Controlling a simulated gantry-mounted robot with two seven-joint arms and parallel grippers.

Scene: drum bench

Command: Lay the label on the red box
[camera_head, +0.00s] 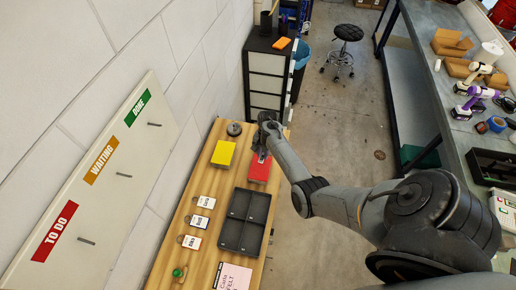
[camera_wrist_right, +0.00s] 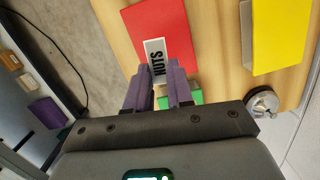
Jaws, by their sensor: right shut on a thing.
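The red box (camera_head: 260,172) lies on the wooden bench, right of the yellow box (camera_head: 223,153). My right gripper (camera_head: 263,154) is over its far end. I cannot tell whether the label touches the box. A green patch (camera_wrist_right: 166,97) shows partly behind the fingers. My left gripper is not in view.
A black divided tray (camera_head: 243,222) stands in front of the red box. Several white tags (camera_head: 199,221) lie left of it. A round metal object (camera_head: 234,129) sits behind the yellow box. A black drawer cabinet (camera_head: 267,80) stands past the bench's far end.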

